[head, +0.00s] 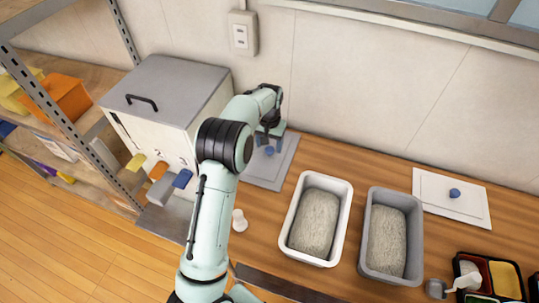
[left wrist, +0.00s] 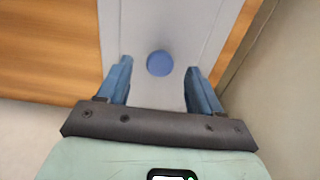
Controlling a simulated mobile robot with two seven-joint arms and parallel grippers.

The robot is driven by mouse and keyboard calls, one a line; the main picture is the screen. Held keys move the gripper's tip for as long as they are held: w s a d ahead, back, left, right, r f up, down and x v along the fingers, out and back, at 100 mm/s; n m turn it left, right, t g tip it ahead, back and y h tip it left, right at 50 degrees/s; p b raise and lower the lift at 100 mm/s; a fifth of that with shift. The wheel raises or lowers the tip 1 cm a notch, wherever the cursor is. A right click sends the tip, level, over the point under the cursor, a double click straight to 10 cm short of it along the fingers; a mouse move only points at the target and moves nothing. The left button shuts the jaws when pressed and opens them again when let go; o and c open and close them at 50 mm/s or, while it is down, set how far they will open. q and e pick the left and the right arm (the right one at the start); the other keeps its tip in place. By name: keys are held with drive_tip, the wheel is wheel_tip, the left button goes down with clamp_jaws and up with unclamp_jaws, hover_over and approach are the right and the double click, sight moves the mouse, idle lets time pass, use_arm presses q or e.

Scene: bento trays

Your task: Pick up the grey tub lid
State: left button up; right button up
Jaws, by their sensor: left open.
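The grey tub lid (head: 283,163) lies flat on the wooden counter beside the white cabinet, partly hidden behind my left arm. It has a round blue knob (head: 269,151) on top. In the left wrist view the lid (left wrist: 188,22) runs below the gripper, with its knob (left wrist: 159,63) between the fingers. My left gripper (head: 268,142) is above the lid, pointing down. In the left wrist view its two blue fingers (left wrist: 158,72) are open on either side of the knob, with gaps showing on both sides. My right gripper is not in view.
A white tub (head: 288,246) and a grey tub (head: 364,256), both filled with grainy contents, stand on the counter. A white lid (head: 467,206) with a blue knob lies to the right. The white cabinet (head: 165,95) stands close left. A small white cup (head: 239,220) is near my arm.

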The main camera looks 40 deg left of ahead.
use_arm(q)
wheel_tip(320, 180, down, 2)
drive_tip(key=shift+f, duration=0.2)
drive_tip(key=c, duration=1.1)
drive_tip(key=shift+r, duration=0.1)
drive_tip(key=shift+c, duration=0.2)
drive_tip(key=shift+r, duration=0.1)
